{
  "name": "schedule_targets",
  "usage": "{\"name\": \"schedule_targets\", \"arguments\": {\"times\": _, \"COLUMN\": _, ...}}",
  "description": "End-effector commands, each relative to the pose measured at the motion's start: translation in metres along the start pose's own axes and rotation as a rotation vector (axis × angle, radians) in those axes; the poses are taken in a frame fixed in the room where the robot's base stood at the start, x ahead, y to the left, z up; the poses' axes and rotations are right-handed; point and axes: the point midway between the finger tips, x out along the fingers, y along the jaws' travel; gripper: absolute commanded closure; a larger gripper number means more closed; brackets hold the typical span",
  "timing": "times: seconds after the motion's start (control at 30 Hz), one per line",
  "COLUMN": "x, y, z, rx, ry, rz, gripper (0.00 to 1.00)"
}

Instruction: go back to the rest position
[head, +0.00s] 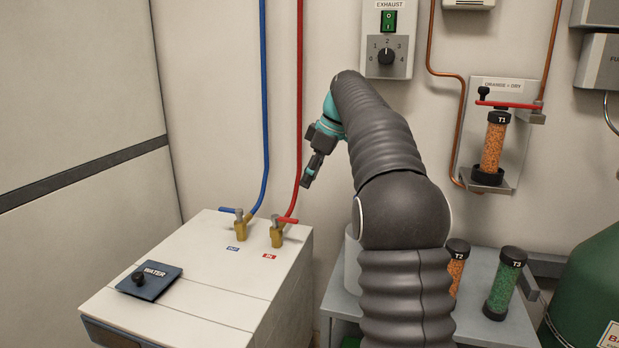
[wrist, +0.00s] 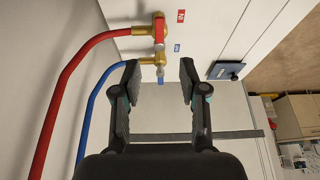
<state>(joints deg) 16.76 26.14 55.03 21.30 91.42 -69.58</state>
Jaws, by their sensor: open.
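My gripper (head: 309,180) hangs in the air above the white cabinet, right of the red hose, fingers pointing down. In the wrist view my gripper (wrist: 160,78) has its two fingers apart with nothing held between them. The brass valve with the red handle (head: 287,219) and the brass valve with the blue handle (head: 230,210) stand on the cabinet top, below and left of the gripper. In the wrist view the red handle (wrist: 159,30) and blue handle (wrist: 160,72) show beyond the fingertips. The gripper appears clear of both.
The red hose (head: 299,90) and blue hose (head: 263,90) rise along the wall close to the gripper. A WATER panel (head: 149,280) with a black knob sits on the cabinet. The EXHAUST switch box (head: 388,40), tube T1 (head: 493,145), tubes T2 (head: 457,264) and T3 (head: 504,285), and a green cylinder (head: 590,285) are right.

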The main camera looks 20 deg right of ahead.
Motion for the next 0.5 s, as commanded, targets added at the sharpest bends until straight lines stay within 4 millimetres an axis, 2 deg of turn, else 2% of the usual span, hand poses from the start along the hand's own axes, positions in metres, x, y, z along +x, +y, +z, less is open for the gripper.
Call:
{"name": "schedule_targets", "arguments": {"times": 0.3, "x": 0.000, "y": 0.000, "z": 0.000, "rx": 0.017, "ry": 0.000, "rz": 0.000, "gripper": 0.57}}
{"name": "schedule_targets", "arguments": {"times": 0.5, "x": 0.001, "y": 0.010, "z": -0.001, "rx": 0.157, "ry": 0.011, "rz": 0.043, "gripper": 0.57}}
